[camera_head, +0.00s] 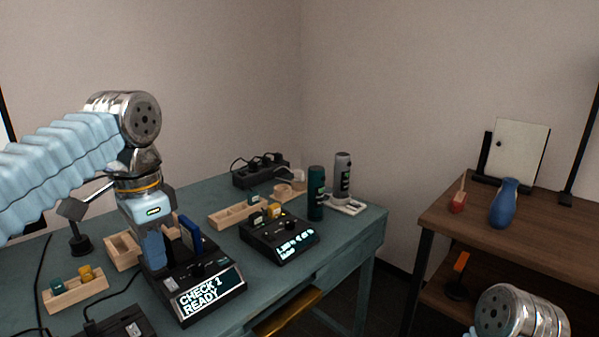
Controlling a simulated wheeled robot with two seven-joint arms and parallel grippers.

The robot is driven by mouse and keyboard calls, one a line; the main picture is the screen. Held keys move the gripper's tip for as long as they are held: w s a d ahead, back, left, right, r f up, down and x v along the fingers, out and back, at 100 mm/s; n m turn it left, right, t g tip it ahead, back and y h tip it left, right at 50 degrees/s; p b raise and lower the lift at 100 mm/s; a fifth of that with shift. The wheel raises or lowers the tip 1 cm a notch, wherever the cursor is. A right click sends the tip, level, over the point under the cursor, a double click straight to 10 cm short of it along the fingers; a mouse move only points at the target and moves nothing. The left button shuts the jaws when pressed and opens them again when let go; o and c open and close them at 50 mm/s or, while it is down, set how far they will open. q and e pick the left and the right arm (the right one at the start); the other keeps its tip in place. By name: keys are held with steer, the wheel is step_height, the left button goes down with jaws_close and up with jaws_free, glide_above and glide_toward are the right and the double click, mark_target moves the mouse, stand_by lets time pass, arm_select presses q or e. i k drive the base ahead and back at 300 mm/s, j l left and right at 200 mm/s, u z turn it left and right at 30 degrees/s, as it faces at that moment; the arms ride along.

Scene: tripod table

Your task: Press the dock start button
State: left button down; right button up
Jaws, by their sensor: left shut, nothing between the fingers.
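The black dock (183,310) stands on the teal table, and its display (208,292) reads "CHECK 1 READY". A blue upright piece (192,236) stands in the dock's rear part. A small pale square (170,284) and a dark round knob (197,270) show on its top; I cannot tell which control is the start button. My left gripper (155,263) is shut and empty, pointing down at the dock's left rear part. It hides some of the dock, and I cannot tell whether it touches. Only a metal joint of my right arm shows at lower right.
A second black device (279,238) with a lit display sits to the right. Wooden trays (75,291) with small blocks, a dark green bottle (316,193), a grey bottle (343,176) and a power strip (262,169) surround it. A brown shelf (450,222) bears a blue vase (504,203).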

mark_target(223, 260)
steer(key=k, duration=0.9)
